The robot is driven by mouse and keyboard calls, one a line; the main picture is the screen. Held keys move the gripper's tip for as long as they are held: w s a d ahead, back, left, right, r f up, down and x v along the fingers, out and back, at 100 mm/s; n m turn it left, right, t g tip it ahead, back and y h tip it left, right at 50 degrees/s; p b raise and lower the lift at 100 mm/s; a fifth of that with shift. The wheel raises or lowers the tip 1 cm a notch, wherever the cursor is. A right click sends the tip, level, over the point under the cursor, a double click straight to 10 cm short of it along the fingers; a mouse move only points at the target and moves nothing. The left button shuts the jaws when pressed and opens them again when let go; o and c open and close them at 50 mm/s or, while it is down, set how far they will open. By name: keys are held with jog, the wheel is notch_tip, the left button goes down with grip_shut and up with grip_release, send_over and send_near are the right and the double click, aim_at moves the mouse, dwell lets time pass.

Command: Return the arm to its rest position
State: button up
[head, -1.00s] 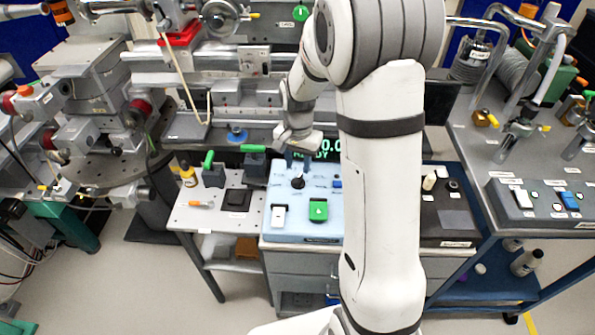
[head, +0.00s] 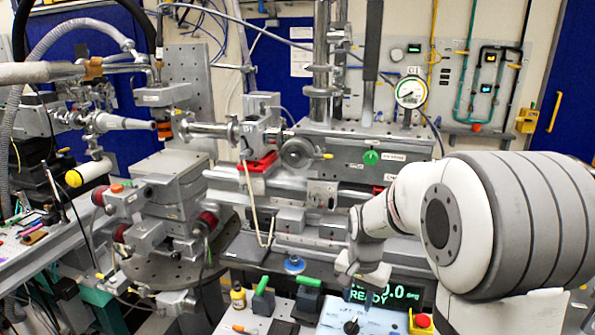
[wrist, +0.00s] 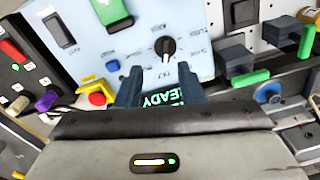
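My arm reaches in from the right in the head view. My gripper (head: 365,289) hangs just above the back part of the light blue control panel (head: 335,318), in front of the green READY display (head: 385,296). In the wrist view my gripper (wrist: 158,82) has its two dark fingers apart, with nothing between them. The black rotary knob (wrist: 167,48) with a white pointer lies just beyond the fingertips and looks clear of them. The knob also shows in the head view (head: 351,326).
A red button on a yellow base (head: 422,321) stands right of the panel. Beamline stages (head: 165,205) and a rail with a gauge (head: 411,92) fill the space behind.

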jog(key=s+r+n+t, duration=0.1)
jog(key=s+r+n, duration=0.2)
jog(key=s, duration=0.6)
jog(key=s+r+n+t, duration=0.1)
jog(key=s+r+n, duration=0.2)
jog(key=s, duration=0.7)
jog(key=shift+a+r+n, duration=0.3)
jog(key=shift+r, duration=0.6)
